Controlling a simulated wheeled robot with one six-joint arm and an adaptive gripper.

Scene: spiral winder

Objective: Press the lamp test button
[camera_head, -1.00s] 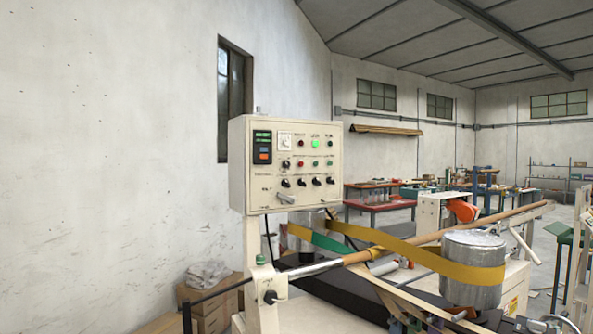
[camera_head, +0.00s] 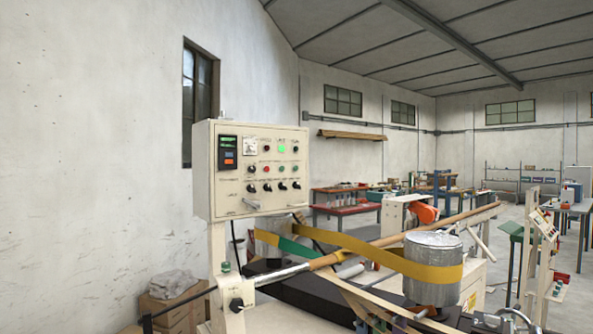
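The control panel (camera_head: 236,188) is a cream box on a post, left of centre in the head view. Its face carries a small display, a green lit lamp (camera_head: 282,149), a row of small coloured buttons (camera_head: 267,169) and a row of black knobs (camera_head: 268,187). The labels are too small to read, so I cannot tell which one is the lamp test button. My gripper is not in view.
Below the panel, the winder has a long brown tube (camera_head: 440,228), a yellow belt (camera_head: 380,255) and a grey metal drum (camera_head: 432,245). Cardboard boxes (camera_head: 170,312) stand at the lower left. Red tables (camera_head: 343,211) stand behind.

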